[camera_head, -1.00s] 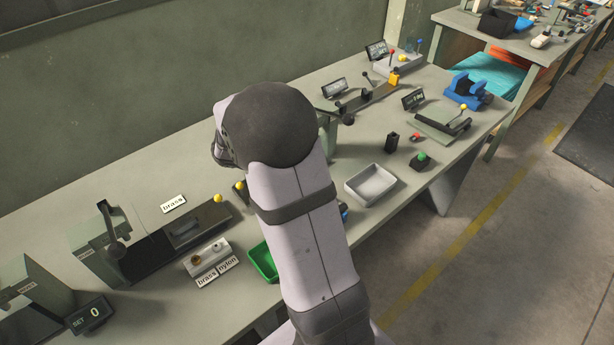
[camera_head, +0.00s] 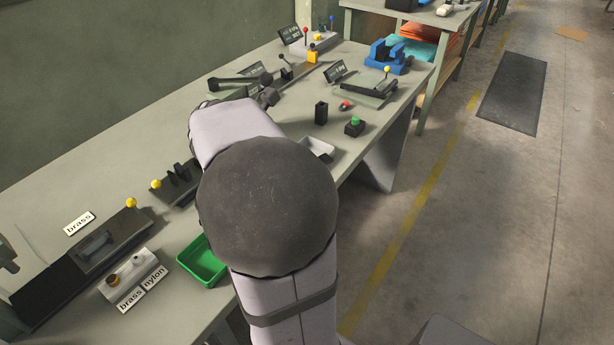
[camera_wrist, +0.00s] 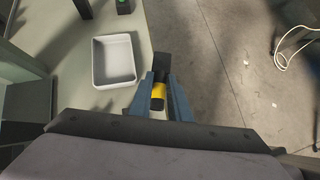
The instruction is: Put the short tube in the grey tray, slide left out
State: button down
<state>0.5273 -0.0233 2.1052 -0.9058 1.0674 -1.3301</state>
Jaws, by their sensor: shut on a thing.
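My gripper (camera_wrist: 159,80) is shut on a short tube (camera_wrist: 158,93) with a yellow band and dark parts, seen in the wrist view. A dark squarish end sticks out past the fingertips; I cannot tell whether it is the slide. The grey tray (camera_wrist: 114,79), pale and empty, lies on the bench to the left of the gripper in the wrist view. The tube is apart from the tray and shows against the floor just past the bench edge. In the head view the tray (camera_head: 318,146) is partly covered by my arm, and the gripper and tube are hidden.
A green-button box (camera_head: 354,126), a black upright block (camera_head: 321,113) and a small red-topped piece (camera_head: 345,105) stand beyond the tray. A green tray (camera_head: 202,262) lies nearer on the bench. Lever fixtures line the back.

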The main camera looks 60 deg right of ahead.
jog(key=s+a+f+n+t, duration=0.2)
jog(key=s+a+f+n, duration=0.1)
jog(key=f, duration=0.2)
jog(key=shift+a+f+t+p, duration=0.3)
jog(key=shift+f+p, duration=0.05)
jog(key=shift+f, duration=0.05)
jog(key=shift+r, duration=0.1)
